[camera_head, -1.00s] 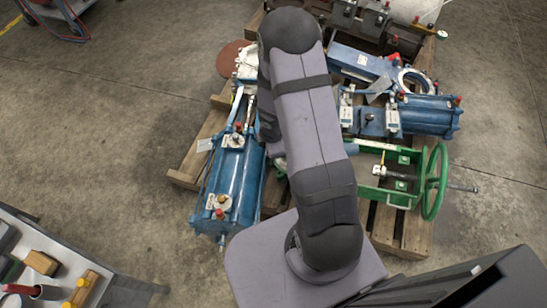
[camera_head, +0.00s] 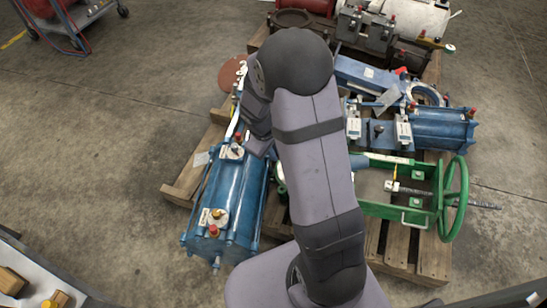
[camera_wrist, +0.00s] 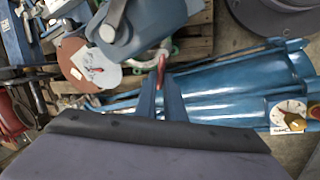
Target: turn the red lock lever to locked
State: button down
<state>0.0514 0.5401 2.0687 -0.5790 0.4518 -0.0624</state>
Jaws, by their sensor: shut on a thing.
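The red lock lever (camera_wrist: 161,66) shows in the wrist view as a small, narrow red piece between the tips of my gripper (camera_wrist: 160,84). My gripper is shut on it, and the fingers hide its lower part. The lever's pivot and any lock marking cannot be made out. Behind it lies a blue cylinder with long rods (camera_wrist: 220,92). In the head view my arm hides the fingertips and the lever. My wrist is at the upper end of the left blue cylinder (camera_head: 232,190).
A dial plate with a gold knob (camera_wrist: 289,116) is right of my gripper. A red-brown disc with a white tag (camera_wrist: 75,58) lies left. In the head view, a green frame with a handwheel (camera_head: 455,198) and more blue valve parts (camera_head: 440,128) crowd the wooden pallet (camera_head: 425,262).

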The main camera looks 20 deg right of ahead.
jog(key=shift+w+d+m+b, duration=0.1)
jog(key=shift+d+m+b, duration=0.1)
jog(key=shift+m+b, duration=0.35)
jog(key=shift+m, duration=0.25)
jog(key=c, duration=1.8)
grip_release()
jog(key=shift+c, duration=0.2)
jog(key=shift+r, duration=0.1)
jog(key=w+p+v, duration=0.1)
jog(key=p+v, duration=0.2)
jog(key=v, duration=0.4)
jog(key=shift+s+a, duration=0.15)
jog(key=shift+s, duration=0.25)
